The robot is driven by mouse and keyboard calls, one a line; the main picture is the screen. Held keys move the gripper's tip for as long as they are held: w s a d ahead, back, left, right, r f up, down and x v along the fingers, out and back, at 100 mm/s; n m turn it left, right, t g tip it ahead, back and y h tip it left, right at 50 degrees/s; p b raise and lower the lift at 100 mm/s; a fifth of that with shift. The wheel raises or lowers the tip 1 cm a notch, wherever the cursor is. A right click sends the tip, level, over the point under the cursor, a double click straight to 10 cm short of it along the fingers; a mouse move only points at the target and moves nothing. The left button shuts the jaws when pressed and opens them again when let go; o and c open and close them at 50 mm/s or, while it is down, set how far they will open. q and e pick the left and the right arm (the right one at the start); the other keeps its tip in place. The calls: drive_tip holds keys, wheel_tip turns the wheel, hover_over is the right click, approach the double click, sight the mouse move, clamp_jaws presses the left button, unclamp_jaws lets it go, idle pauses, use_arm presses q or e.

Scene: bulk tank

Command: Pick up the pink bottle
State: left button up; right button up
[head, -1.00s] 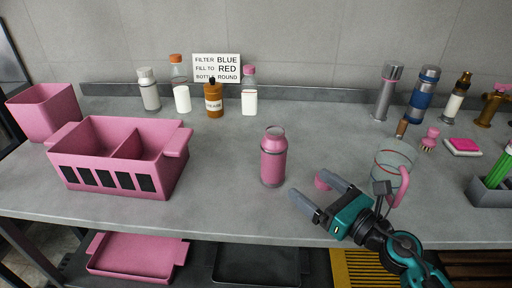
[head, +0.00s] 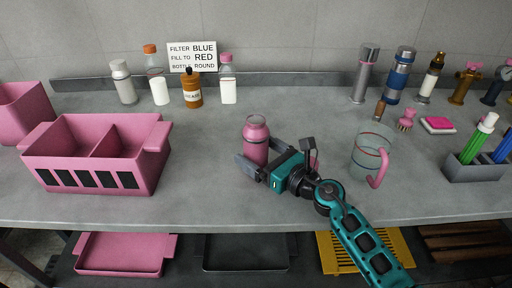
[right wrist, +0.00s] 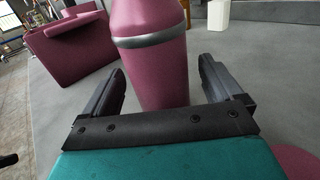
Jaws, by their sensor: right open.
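The pink bottle (head: 256,137) stands upright on the grey counter, near the middle of the head view. It has a grey band near its top. My right gripper (head: 254,158) is open, with its fingers on either side of the bottle's lower body. In the right wrist view the bottle (right wrist: 155,65) stands between the two spread fingers (right wrist: 160,85), with gaps visible on both sides. The bottle's base is partly hidden by the gripper. My left gripper is not in view.
A pink divided bin (head: 60,178) stands left on the counter (head: 200,205). A clear jug with a pink handle (head: 369,152) stands to the right of my gripper. Several bottles line the back, including a brown bottle (head: 192,92). A pen holder (head: 475,171) is far right.

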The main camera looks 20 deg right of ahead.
drive_tip(key=shift+x, duration=1.45)
drive_tip(key=shift+s, duration=0.1)
drive_tip(key=shift+c, duration=0.3)
drive_tip(key=c, duration=1.2)
